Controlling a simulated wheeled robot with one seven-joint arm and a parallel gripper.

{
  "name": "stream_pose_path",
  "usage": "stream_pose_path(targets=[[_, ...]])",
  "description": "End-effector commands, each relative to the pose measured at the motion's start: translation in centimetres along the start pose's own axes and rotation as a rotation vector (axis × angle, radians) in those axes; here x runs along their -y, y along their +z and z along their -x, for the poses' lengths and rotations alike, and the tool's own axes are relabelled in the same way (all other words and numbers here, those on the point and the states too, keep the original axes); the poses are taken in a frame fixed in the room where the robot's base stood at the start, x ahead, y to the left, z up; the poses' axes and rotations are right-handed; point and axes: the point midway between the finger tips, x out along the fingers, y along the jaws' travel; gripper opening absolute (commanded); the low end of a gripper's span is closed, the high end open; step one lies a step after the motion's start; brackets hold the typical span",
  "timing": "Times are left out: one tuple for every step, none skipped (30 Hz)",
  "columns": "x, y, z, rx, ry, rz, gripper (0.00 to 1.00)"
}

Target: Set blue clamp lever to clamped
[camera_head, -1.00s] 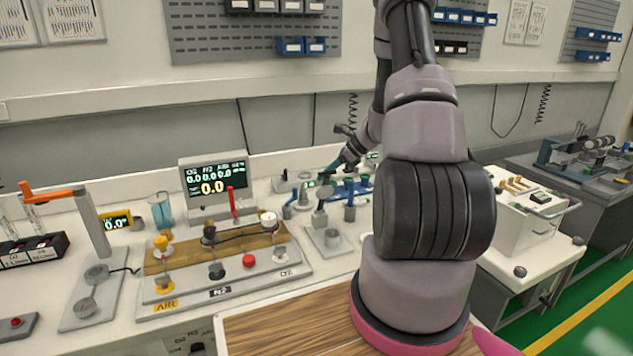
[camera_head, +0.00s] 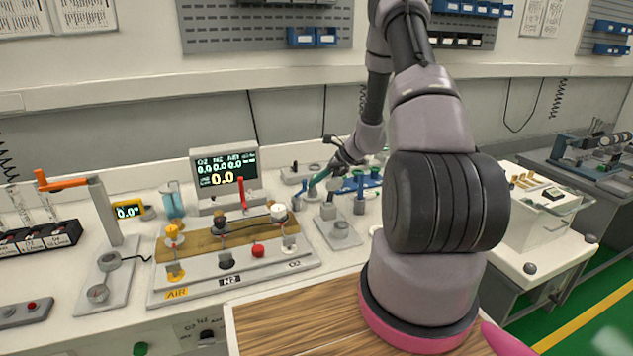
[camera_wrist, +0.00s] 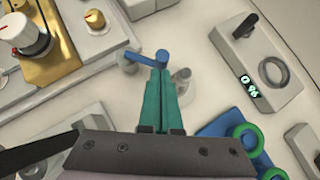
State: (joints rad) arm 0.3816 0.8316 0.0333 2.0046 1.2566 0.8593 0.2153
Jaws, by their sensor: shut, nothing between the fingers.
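The blue clamp lever (camera_wrist: 143,61) shows in the wrist view as a short blue arm with a round end, just ahead of my fingertips. My gripper (camera_wrist: 160,72) has teal fingers that are shut together with nothing between them. Its tips are right at the lever's round right end; I cannot tell whether they touch. In the head view my gripper (camera_head: 314,187) reaches down-left to a small blue part (camera_head: 310,191) on the bench behind the gas panel. The lever's base is partly hidden by the fingers.
The gas panel (camera_head: 185,292) with its knobs and the display monitor (camera_head: 225,178) stand left of my gripper. In the wrist view, a grey device with a small readout (camera_wrist: 268,75) is at right and a blue holder with green rings (camera_wrist: 218,126) at lower right.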

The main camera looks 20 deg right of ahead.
Motion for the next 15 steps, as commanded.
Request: stream_pose_path(targets=[[0.15, 0.09, -0.11, 0.001, 0.009, 0.011, 0.00], [0.24, 0.16, -0.18, 0.001, 0.019, 0.021, 0.00], [0.36, 0.25, -0.28, 0.002, 0.033, 0.036, 0.00], [0.42, 0.32, -0.36, 0.003, 0.044, 0.047, 0.00], [0.50, 0.38, -0.41, 0.002, 0.054, 0.057, 0.00], [0.56, 0.41, -0.47, 0.001, 0.067, 0.069, 0.00], [0.59, 0.45, -0.49, 0.001, 0.074, 0.076, 0.00], [0.62, 0.48, -0.51, 0.001, 0.081, 0.082, 0.00], [0.66, 0.52, -0.52, 0.001, 0.086, 0.087, 0.00], [0.66, 0.52, -0.52, 0.000, 0.089, 0.090, 0.00], [0.65, 0.52, -0.51, 0.000, 0.090, 0.091, 0.00], [0.64, 0.51, -0.51, 0.000, 0.090, 0.091, 0.00], [0.63, 0.51, -0.51, 0.000, 0.090, 0.090, 0.00], [0.63, 0.51, -0.50, 0.000, 0.090, 0.090, 0.00], [0.63, 0.51, -0.50, 0.000, 0.090, 0.090, 0.00]])
